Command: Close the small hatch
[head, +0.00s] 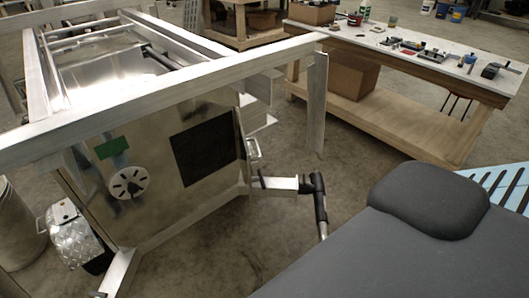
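An aluminium trailer (160,92) fills the left half of the head view. Its shiny front panel (150,215) carries a dark square (203,150), a round slotted vent (128,183) and a green label (112,148). I cannot tell whether the dark square is an opening or a black panel. A small metal handle (253,149) stands at the panel's right edge. No separate hatch door is clearly recognisable, so I cannot tell the hatch's state. Neither of my grippers is in view.
A metal arm (275,183) with a black upright post (319,200) sticks out right of the panel. A wooden workbench (410,115) with tools stands at the back right. A dark grey padded surface (390,255) fills the lower right. Concrete floor (270,235) shows between.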

